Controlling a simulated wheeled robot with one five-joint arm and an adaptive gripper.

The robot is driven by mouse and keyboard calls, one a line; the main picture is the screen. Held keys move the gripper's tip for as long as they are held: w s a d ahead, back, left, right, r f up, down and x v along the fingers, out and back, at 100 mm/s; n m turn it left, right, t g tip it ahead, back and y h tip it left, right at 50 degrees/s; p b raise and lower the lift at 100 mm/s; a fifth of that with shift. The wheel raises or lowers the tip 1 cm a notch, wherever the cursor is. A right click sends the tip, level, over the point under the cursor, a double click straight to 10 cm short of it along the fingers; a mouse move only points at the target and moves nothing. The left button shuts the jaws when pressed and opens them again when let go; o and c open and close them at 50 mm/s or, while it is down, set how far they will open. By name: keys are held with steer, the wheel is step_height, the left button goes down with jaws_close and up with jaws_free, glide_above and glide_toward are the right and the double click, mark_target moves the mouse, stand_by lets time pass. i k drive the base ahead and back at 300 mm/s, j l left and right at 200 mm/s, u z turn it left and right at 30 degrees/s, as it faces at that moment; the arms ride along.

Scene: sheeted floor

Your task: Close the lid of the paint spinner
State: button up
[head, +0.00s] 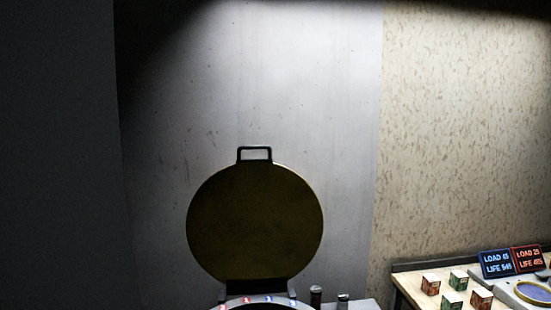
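The paint spinner's lid (255,222) is a round, dark yellow disc standing upright in the head view, raised on its hinge. A black loop handle (255,154) sits at its top edge. The spinner's pale rim (240,303), with small coloured marks, shows at the bottom edge below the lid. The rest of the spinner body is cut off by the frame. My gripper does not show in this view.
Two small bottles (316,296) stand right of the spinner. A grey wall panel (270,80) rises behind.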

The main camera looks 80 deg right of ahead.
mark_target(254, 226)
steer(key=k+l+z, duration=0.1)
steer(key=z, duration=2.25)
